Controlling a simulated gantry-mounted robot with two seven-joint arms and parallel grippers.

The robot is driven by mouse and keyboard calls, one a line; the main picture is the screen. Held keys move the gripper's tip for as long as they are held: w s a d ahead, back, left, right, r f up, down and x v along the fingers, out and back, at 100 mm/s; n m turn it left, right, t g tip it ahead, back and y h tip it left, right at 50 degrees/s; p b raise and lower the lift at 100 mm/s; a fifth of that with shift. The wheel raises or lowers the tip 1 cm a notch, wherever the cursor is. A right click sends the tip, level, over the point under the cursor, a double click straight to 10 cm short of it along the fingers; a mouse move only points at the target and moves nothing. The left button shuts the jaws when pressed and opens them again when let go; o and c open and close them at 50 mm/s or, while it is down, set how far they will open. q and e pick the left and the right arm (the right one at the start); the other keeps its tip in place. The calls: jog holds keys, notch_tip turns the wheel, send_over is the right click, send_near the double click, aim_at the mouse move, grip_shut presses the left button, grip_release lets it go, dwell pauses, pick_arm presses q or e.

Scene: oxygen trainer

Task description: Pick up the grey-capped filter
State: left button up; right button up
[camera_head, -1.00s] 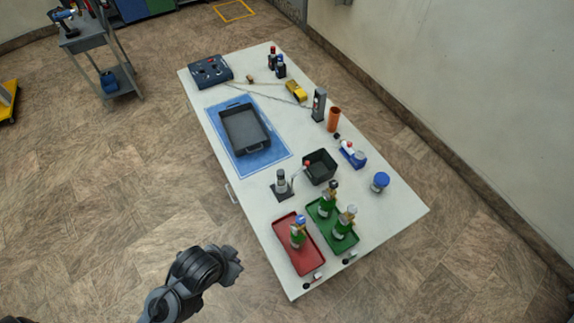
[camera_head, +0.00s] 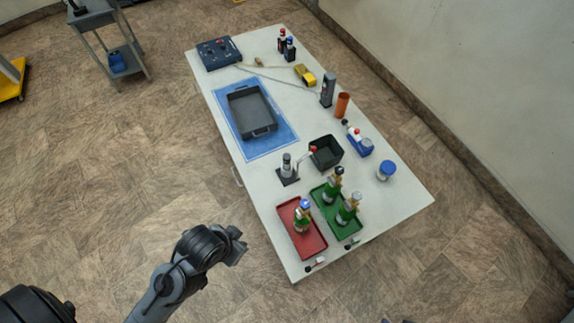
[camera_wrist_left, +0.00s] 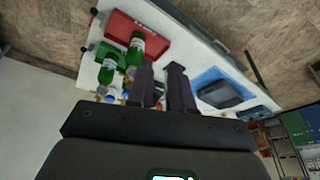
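Several green filter bottles stand at the near end of the table in the head view. The grey-capped filter (camera_head: 347,209) stands upright on the green tray (camera_head: 322,199), beside a dark-capped one (camera_head: 334,184). A blue-capped one (camera_head: 303,217) stands on the red tray (camera_head: 312,247). My left gripper (camera_head: 241,246) is off the table's near left edge, left of the red tray and apart from all filters. In the left wrist view its two fingers (camera_wrist_left: 163,84) are spread with nothing seen between them; green bottles show beyond.
A black bin (camera_head: 326,153), a dark stand (camera_head: 288,172) and a blue-lidded jar (camera_head: 386,170) stand behind the trays. A grey tray (camera_head: 251,110) lies on a blue mat (camera_head: 279,143). Small tags hang at the near table edge.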

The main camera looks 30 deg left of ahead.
pick_arm(q)
jog(key=o, duration=0.8)
